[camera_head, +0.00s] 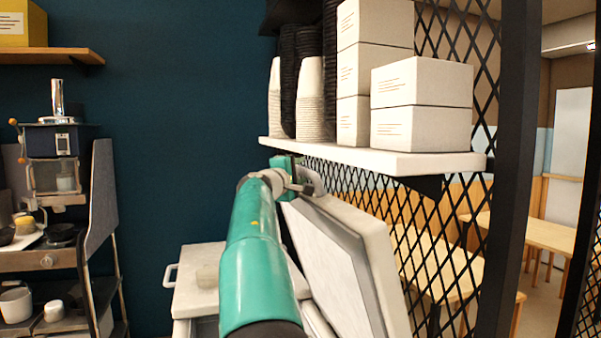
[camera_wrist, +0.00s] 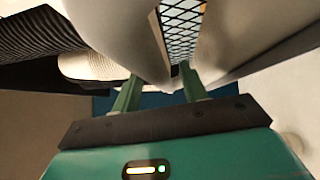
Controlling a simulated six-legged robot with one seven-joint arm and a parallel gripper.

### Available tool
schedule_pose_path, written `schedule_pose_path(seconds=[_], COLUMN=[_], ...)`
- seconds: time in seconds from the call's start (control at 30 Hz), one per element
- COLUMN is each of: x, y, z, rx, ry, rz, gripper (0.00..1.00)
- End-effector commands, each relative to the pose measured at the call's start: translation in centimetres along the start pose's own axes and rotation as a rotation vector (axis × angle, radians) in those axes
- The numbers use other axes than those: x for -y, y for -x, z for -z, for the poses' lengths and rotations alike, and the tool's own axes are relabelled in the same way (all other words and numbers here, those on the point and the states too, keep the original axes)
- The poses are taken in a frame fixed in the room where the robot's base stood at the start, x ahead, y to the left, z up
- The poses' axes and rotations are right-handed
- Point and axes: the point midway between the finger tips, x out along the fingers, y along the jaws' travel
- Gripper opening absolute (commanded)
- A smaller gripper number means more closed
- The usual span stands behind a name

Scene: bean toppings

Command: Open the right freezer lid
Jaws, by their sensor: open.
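The right freezer lid (camera_head: 345,265) is a white slab with a grey inner panel. It stands raised and steeply tilted, leaning toward the black mesh on the right. My gripper (camera_head: 300,182) is at the lid's upper edge, below the shelf; my green arm hides part of the freezer opening. In the wrist view, my gripper (camera_wrist: 160,88) has its two green fingers apart with nothing visible between them. Whether a finger touches the lid cannot be told.
A white shelf (camera_head: 400,162) hangs just above my gripper, holding white boxes (camera_head: 420,105) and stacked cups (camera_head: 310,98). The black mesh partition (camera_head: 440,250) stands right of the lid. A coffee machine (camera_head: 55,150) stands far left.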

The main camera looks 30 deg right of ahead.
Motion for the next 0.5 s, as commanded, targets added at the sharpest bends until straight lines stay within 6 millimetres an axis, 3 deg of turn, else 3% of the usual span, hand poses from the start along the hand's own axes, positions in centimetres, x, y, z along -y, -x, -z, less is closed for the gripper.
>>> schedule_pose_path(seconds=[0.13,0.43,0.5], x=[-0.01,0.04,0.03], y=[-0.95,-1.10,-1.09], z=[-0.09,-0.01,-0.02], rx=[0.000,-0.001,-0.001], ry=[0.000,-0.001,-0.001], rz=[-0.001,0.001,0.001], gripper=[0.43,0.43,0.31])
